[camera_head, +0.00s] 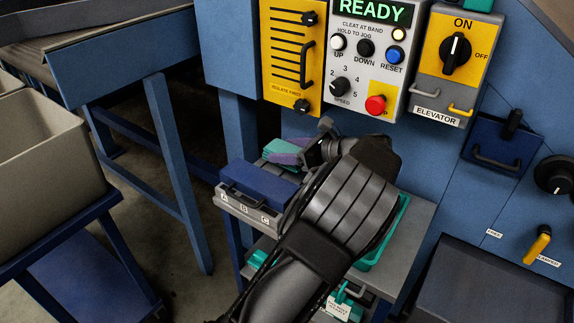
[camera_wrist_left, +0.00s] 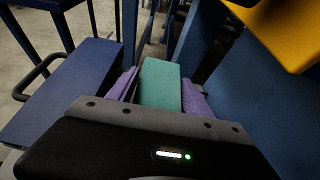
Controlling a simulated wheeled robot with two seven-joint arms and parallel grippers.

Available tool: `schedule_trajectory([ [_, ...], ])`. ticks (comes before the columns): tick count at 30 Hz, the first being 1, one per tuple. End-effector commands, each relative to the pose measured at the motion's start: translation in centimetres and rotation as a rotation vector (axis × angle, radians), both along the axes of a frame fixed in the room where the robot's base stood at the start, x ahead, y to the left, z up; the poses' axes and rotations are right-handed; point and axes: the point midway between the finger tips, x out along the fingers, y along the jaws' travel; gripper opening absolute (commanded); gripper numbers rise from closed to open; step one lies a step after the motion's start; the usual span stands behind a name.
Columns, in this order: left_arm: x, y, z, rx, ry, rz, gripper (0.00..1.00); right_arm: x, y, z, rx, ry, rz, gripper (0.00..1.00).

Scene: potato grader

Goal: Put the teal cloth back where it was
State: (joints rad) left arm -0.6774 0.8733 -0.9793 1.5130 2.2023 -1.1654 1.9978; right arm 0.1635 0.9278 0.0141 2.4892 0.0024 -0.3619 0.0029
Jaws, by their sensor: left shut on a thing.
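The teal cloth (camera_wrist_left: 160,82) is a folded, flat-looking block between the jaws of my left gripper in the left wrist view. Purple textured pieces flank it on both sides; I cannot tell whether they belong to the fingers. In the head view my left gripper (camera_head: 288,156) is shut on the cloth (camera_head: 279,147), just behind a dark blue box (camera_head: 258,187) on the small stand beside the machine. My wrist hides most of the stand's top, so I cannot tell whether the cloth touches a surface. My right gripper is not in view.
A grey strip marked A, B, C (camera_head: 244,212) runs along the stand's front. A teal tray (camera_head: 385,240) shows beside my forearm. The control panel (camera_head: 369,60) reads READY above. A grey bin (camera_head: 42,160) stands at left, with open floor between it and the stand.

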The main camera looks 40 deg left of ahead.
Motion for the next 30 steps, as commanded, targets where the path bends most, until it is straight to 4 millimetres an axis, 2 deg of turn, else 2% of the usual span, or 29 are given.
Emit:
schedule_trajectory([
  [10, 0.0, 0.0, -4.5, 0.001, 0.002, -0.001, 0.11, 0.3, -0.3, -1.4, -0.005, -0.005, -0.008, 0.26],
  [22, 0.0, 0.0, -5.0, -0.001, 0.000, 0.000, 0.11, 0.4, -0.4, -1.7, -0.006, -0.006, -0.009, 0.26],
  [23, 0.0, 0.0, -5.0, -0.001, 0.000, 0.000, 0.59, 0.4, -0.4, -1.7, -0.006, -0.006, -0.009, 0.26],
  [30, 0.0, 0.0, -4.9, -0.001, 0.000, -0.001, 0.79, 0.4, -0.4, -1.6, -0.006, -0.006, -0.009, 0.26],
])
